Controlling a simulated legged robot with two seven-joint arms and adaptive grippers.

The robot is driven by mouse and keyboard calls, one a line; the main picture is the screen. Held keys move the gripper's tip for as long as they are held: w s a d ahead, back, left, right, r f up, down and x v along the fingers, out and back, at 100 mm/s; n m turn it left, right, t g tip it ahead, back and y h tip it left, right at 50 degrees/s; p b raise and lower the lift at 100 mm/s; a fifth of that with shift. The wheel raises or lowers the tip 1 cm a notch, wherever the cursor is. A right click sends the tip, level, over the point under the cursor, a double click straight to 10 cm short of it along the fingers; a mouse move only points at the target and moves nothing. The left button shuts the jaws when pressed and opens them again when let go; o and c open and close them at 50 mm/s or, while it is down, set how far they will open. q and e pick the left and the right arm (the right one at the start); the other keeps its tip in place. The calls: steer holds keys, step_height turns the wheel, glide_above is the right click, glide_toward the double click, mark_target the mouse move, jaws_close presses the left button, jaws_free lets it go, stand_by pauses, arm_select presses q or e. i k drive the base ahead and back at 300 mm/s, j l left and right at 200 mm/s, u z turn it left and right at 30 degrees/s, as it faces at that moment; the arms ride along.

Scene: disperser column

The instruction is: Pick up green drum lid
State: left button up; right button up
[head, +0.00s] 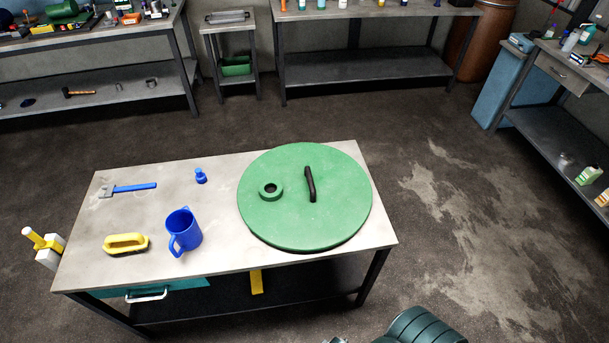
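The green drum lid (290,222) is a large round disc lying flat on the right part of the table in the head view. Its right edge reaches close to the table's right side. A black bar handle (310,184) stands on its top, right of the middle. A green ring-shaped opening (271,189) with a dark centre sits left of the handle. Neither of my grippers can be made out in this view, and nothing touches the lid from above.
The grey table (220,258) also holds a blue-handled hammer (135,188), a small blue bottle (201,176), a blue jug (185,232) and a yellow brush (126,243). A dark green ribbed object (420,326) shows at the bottom edge. Floor right of the table is clear.

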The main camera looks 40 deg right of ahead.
mark_target(302, 196)
steer(key=z, duration=1.1)
